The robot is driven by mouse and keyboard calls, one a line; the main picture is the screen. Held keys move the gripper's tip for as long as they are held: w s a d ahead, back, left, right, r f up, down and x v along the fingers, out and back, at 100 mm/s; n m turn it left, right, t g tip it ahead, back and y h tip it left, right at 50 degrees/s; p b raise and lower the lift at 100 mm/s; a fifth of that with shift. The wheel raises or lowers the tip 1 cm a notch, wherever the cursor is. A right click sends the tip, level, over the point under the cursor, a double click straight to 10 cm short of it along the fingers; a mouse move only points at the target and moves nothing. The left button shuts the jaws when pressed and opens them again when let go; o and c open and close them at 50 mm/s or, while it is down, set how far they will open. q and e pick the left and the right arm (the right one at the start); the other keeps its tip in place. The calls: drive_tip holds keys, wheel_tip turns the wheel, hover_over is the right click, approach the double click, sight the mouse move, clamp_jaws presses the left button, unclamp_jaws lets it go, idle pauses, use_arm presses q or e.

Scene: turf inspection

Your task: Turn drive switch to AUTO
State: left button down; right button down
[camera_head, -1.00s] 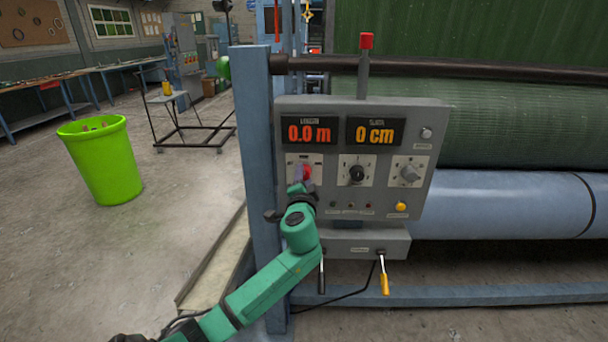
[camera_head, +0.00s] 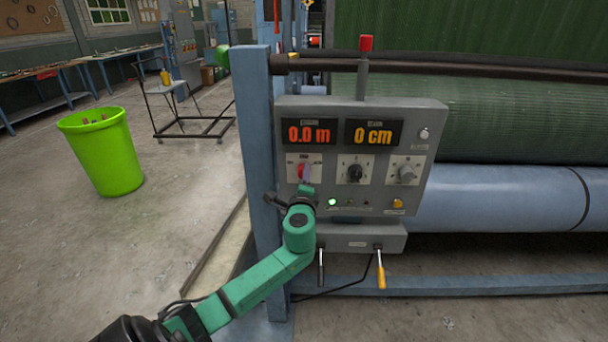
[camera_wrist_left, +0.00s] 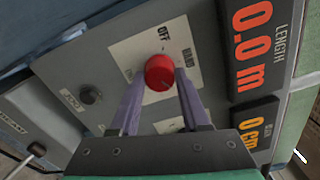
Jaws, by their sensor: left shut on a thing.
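The drive switch is a red round knob (camera_head: 306,171) at the left of the grey control panel's lower row. It also shows in the left wrist view (camera_wrist_left: 159,72), on a white plate with the words OFF and HAND. An AUTO mark is not visible there, and I cannot clearly tell where the knob points. My left gripper (camera_head: 304,182) comes from below; its two purple fingers (camera_wrist_left: 160,82) are shut on the knob, one at each side. My right gripper is not in view.
The panel (camera_head: 435,135) has a black selector (camera_head: 354,173), a grey knob (camera_head: 406,174), a yellow button (camera_head: 398,203) and a lit green lamp (camera_head: 332,202). Displays read 0.0 m and 0 cm. A blue post (camera_head: 258,150) stands close left; a green bin (camera_head: 103,155) is farther off.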

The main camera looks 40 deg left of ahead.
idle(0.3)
use_arm(q)
drive_tip(key=shift+c, duration=1.9)
unclamp_jaws()
drive_tip(key=b+v, duration=0.2)
drive_tip(key=v, duration=1.2)
drive_tip(key=shift+s+d, duration=0.15)
drive_tip(key=shift+s, duration=0.05)
drive_tip(key=shift+f, duration=0.1)
